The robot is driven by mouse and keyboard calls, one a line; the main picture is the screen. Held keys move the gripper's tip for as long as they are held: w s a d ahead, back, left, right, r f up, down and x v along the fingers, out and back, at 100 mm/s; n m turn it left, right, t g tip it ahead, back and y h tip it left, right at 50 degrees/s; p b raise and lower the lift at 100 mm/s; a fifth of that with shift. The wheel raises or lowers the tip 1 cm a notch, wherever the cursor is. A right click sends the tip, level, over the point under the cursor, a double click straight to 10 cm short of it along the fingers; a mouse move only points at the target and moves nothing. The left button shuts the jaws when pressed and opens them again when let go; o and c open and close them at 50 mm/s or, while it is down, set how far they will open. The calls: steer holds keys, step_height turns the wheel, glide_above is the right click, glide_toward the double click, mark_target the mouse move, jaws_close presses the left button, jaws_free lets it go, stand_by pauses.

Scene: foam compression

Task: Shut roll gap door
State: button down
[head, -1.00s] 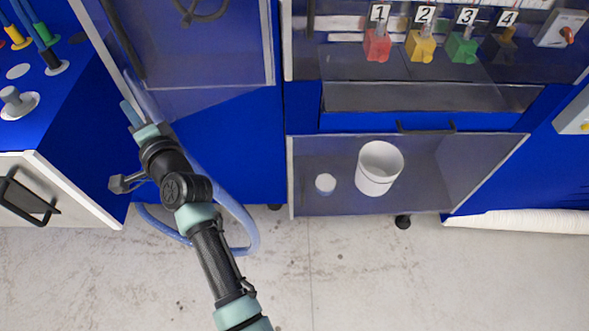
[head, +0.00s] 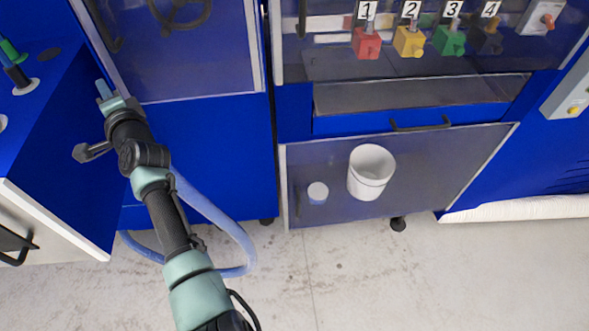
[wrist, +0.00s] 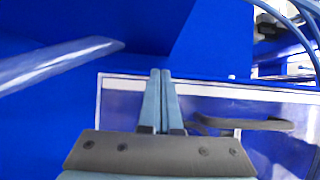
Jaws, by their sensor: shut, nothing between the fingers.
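The roll gap door appears to be the clear panel in a pale frame (head: 200,98) at upper left in the head view, with a dark handle (head: 110,32) near its left edge. It looks close to the blue machine face; I cannot tell if it is fully shut. My gripper (head: 103,90) is shut and empty beside the door's lower left corner. In the wrist view its closed fingertips (wrist: 160,76) overlap the pale edge of a framed clear panel (wrist: 290,90) with a dark handle (wrist: 245,124). Contact cannot be told.
A blue cabinet with a pale front (head: 45,225) stands close left of my arm. A blue hose (head: 215,215) loops below the machine. To the right, a lower clear compartment holds a white bucket (head: 371,172). Floor (head: 400,285) in front is open.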

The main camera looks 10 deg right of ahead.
stand_by(0.6)
steer(key=p+v, duration=0.3)
steer(key=v, duration=1)
steer(key=s+d+r+n+t+h, duration=0.1)
steer(key=s+d+r+n+t, duration=0.25)
steer(key=r, duration=1.05)
steer(key=d+r+n+t+h, duration=0.15)
steer(key=d+r+n, duration=0.45)
steer(key=r, duration=0.7)
steer(key=s+d+r+n+t+h, duration=0.1)
steer(key=s+d+r+t+h, duration=0.2)
steer(key=s+d+r, duration=0.3)
steer(key=s+d+r+n+t+h, duration=0.1)
steer(key=s+d+r+t+h, duration=0.2)
steer(key=s+d+r, duration=0.3)
steer(key=s+r, duration=0.3)
steer(key=r, duration=0.2)
steer(key=shift+s+r+n+t, duration=0.2)
steer(key=shift+r+n+t, duration=0.1)
steer(key=shift+r+n, duration=0.1)
steer(key=shift+a, duration=0.2)
